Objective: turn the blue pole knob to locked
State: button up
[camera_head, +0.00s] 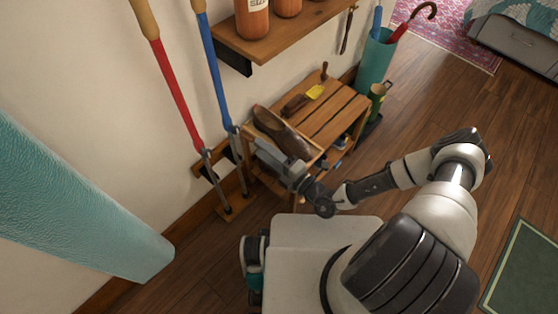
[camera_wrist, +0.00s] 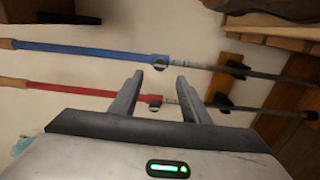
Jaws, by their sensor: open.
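The blue pole (camera_head: 214,75) leans against the wall, its blue upper part meeting a thin grey lower shaft. It also crosses the wrist view (camera_wrist: 90,51). Its small dark knob (camera_wrist: 160,65) sits at the collar where blue meets grey; its lock position is too small to tell. My gripper (camera_wrist: 160,78) is open and empty, its fingertips either side of the knob's line in the picture and just below it. The gap in depth cannot be told. In the head view my gripper (camera_head: 262,148) is right of the pole's lower shaft, beside the bench.
A red pole (camera_head: 175,90) stands left of the blue one; it crosses behind my fingers in the wrist view (camera_wrist: 90,91). A slatted wooden bench (camera_head: 325,115) holds a brown shoe (camera_head: 280,130) and brushes. A shelf (camera_head: 280,35) with jars juts out above. Open floor (camera_head: 400,110) lies to the right.

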jog(key=v, duration=0.6)
jog(key=shift+s+d, duration=0.25)
jog(key=s+d+r+m+g+h, duration=0.4)
jog(key=d+r+m, duration=0.1)
jog(key=r+m, duration=0.6)
jog(key=s+d+r+m+g+h, duration=0.3)
jog(key=s+d+r+m+g, duration=0.1)
jog(key=r+m, duration=0.75)
jog(key=s+d+r+m+g+h, duration=0.3)
jog(key=d+r+m+h, duration=0.15)
jog(key=r+m, duration=0.7)
notch_tip(320, 180, up, 28)
jog(key=d+n+t+h+p, duration=0.2)
jog(key=n+t+p, duration=0.2)
jog(key=p, duration=1.4)
jog(key=shift+s+r+n+t+p, duration=0.15)
jog(key=shift+s+n+t+p, duration=0.2)
jog(key=shift+n, duration=0.75)
